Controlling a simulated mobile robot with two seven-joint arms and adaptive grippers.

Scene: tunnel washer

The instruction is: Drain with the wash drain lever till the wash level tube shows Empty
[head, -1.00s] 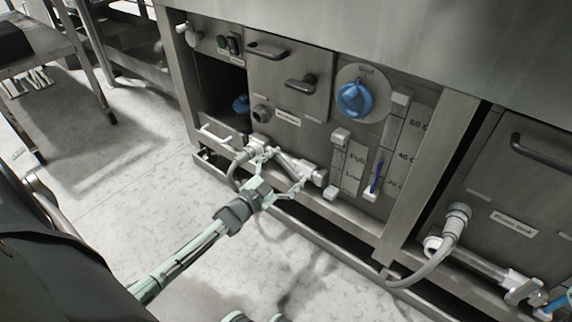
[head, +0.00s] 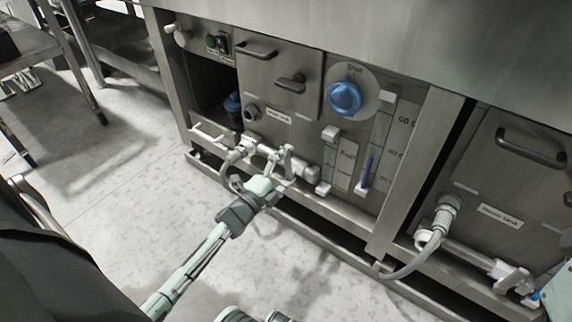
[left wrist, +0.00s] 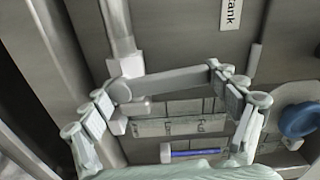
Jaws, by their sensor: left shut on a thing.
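My left gripper (head: 285,168) is at the drain pipe (head: 302,172) low on the wash tank panel. In the left wrist view its two fingers (left wrist: 168,88) stand at either end of the grey wash drain lever (left wrist: 165,84), shut on it. In the head view the fingers mostly hide the lever. The wash level tube (head: 328,160) stands between two white blocks, beside a plate with Full and Low marks (head: 346,163); I cannot make out its level. The plate shows sideways in the left wrist view (left wrist: 180,126).
A blue knob (head: 344,97) on a round dial marked Shut is above the tube. A temperature tube with a blue column (head: 367,171) is to the right. Dark handles (head: 291,84) stick out of the panel. A grey hose (head: 407,263) hangs at the right; open floor lies in front.

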